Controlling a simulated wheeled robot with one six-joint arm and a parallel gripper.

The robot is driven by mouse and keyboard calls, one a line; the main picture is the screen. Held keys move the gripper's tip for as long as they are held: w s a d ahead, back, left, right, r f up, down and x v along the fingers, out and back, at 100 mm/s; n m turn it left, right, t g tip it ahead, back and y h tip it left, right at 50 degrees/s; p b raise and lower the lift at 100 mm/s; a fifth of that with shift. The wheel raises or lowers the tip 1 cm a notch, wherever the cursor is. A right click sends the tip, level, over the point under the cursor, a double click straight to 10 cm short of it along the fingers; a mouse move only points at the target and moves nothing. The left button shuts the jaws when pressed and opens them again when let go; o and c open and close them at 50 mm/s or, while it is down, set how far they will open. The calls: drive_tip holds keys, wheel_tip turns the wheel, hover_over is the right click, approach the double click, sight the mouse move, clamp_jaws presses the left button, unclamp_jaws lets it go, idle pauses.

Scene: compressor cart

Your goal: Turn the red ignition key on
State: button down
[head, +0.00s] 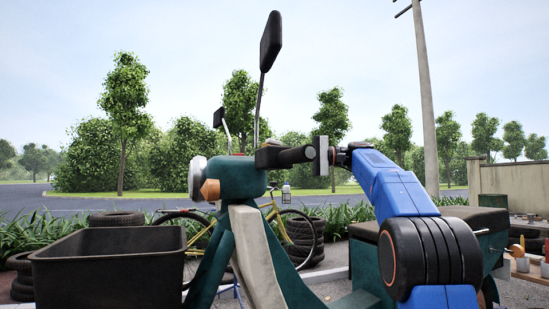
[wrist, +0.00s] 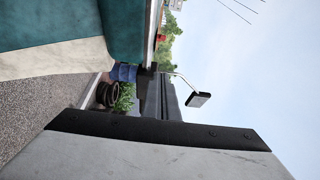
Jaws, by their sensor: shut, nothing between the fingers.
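A teal scooter-like cart front (head: 238,176) with a round headlamp stands in the middle of the head view. Its dark handlebar grip (head: 287,156) points right, toward my gripper (head: 321,156). In the wrist view, a large grey and black part of my gripper (wrist: 160,150) fills the bottom. The teal body (wrist: 122,30) and a pale panel show at upper left there.
Two mirrors rise from the handlebar, the nearer mirror (head: 270,42) tall on its stem. A black cargo tub (head: 108,262) is at lower left. A yellow bicycle (head: 205,240) and stacked tyres (head: 304,240) stand behind. A dark seat or box (head: 365,231) lies below my arm.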

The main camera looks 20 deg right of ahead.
drive_tip(key=a, duration=1)
drive_tip(key=shift+w+a, duration=0.15)
